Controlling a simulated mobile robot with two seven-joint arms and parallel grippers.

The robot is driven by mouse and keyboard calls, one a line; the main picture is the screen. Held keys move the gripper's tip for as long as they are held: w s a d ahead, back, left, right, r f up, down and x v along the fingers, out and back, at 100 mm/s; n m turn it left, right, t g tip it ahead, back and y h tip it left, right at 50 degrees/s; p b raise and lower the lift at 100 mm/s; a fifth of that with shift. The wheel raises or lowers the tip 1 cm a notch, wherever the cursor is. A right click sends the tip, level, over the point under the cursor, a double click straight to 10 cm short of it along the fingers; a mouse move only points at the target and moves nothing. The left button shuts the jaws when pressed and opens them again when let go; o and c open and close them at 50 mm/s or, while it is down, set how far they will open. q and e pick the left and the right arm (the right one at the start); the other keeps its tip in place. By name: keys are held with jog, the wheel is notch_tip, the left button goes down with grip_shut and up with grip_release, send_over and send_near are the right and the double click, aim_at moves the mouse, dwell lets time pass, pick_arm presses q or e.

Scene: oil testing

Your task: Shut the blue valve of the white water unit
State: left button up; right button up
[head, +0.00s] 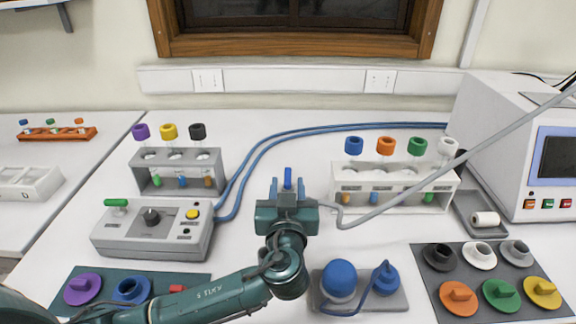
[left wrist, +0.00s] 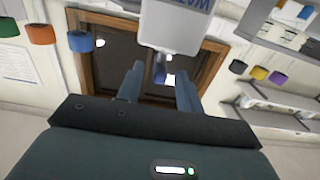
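My left gripper (head: 288,190) is in the middle of the head view, over the white table. In the left wrist view its two grey-blue fingers (left wrist: 160,82) stand apart, with a gap between them. The white water unit (left wrist: 172,28) shows at the top of that view, its lettering upside down and partly cut off. The blue valve (left wrist: 160,70) sticks out of the unit and lies between the fingertips, with no clear contact. In the head view a small blue upright piece, apparently the valve (head: 288,178), shows above the gripper; the unit is hidden there. My right gripper is out of view.
A grey rack (head: 145,180) and a control box (head: 105,240) stand left. A white rack (head: 345,205) stands right, with a grey tube (head: 440,170) in front. Blue hoses (head: 300,131) run behind.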

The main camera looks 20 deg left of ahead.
aim_at(288, 169)
pick_arm(q)
jog(key=p+x, duration=0.1)
jog(key=x, duration=0.4)
jog(key=shift+w+a, duration=0.1)
jog(key=shift+w, duration=0.15)
jog(key=shift+c, duration=0.5)
grip_shut()
